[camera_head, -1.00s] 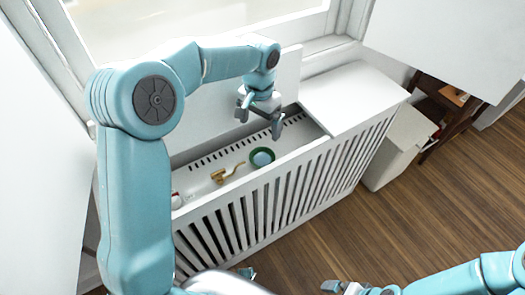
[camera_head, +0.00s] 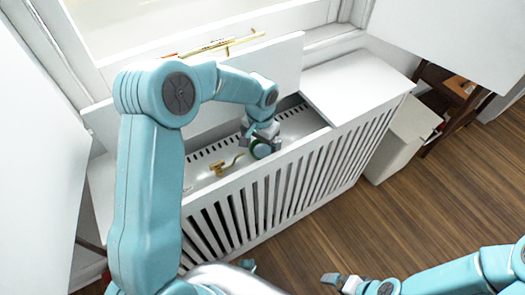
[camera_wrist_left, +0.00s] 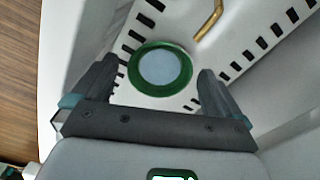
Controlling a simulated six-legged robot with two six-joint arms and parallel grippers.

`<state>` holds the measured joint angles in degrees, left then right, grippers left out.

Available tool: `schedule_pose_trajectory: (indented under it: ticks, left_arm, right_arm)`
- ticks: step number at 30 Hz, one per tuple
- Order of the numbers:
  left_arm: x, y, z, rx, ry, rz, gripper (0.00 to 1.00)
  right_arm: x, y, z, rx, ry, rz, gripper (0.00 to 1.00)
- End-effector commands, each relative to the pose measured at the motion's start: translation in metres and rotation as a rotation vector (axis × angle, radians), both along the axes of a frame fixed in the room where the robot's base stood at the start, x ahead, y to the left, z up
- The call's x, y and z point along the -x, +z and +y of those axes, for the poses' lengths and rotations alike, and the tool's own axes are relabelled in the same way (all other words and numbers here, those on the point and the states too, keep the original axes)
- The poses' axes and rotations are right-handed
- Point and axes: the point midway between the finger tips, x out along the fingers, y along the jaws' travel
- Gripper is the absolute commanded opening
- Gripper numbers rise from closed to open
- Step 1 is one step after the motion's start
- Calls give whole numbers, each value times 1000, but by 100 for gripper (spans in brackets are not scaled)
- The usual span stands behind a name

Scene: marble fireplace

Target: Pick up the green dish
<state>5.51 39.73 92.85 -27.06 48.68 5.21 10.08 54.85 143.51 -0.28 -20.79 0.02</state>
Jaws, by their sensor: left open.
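The green dish (camera_head: 260,149) is round with a pale blue-white centre. It lies inside the white slatted radiator cover's open trough. In the left wrist view the dish (camera_wrist_left: 160,69) sits just beyond and between the open fingers of my left gripper (camera_wrist_left: 153,85). In the head view the left gripper (camera_head: 262,134) is down over the dish and partly hides it. The fingers look apart, with nothing held. My right gripper (camera_head: 337,282) is at the bottom right over the floor, far from the dish; its jaw state is unclear.
A brass object (camera_head: 222,168) lies in the trough left of the dish and shows in the wrist view (camera_wrist_left: 211,20). The slatted front wall (camera_head: 270,200) and raised white panel (camera_head: 215,110) bound the trough. A white lid (camera_head: 355,95) covers its right end.

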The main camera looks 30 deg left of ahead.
Motion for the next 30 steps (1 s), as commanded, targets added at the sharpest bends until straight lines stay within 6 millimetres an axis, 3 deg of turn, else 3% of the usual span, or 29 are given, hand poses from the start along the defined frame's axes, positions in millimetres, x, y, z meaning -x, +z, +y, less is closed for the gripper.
schedule_pose_trajectory:
  ticks: [4, 11, 16, 25, 30]
  left_arm:
    - [0, -26, 1, 1, 1, 3, 100]
    - [-1, -28, 1, 1, 1, 0, 100]
    - [-1, -28, 1, 1, 1, 0, 50]
    - [-1, -24, 1, 1, 1, -1, 50]
    - [-2, 4, 1, 0, 1, -6, 50]
  right_arm:
    - [0, -5, 0, 0, 0, 0, 100]
    - [0, -5, 0, 0, 0, 0, 100]
    - [0, -5, 0, 0, 0, 0, 100]
    - [0, -4, 0, 0, 0, 0, 100]
    - [0, 2, 0, 0, 0, 0, 100]
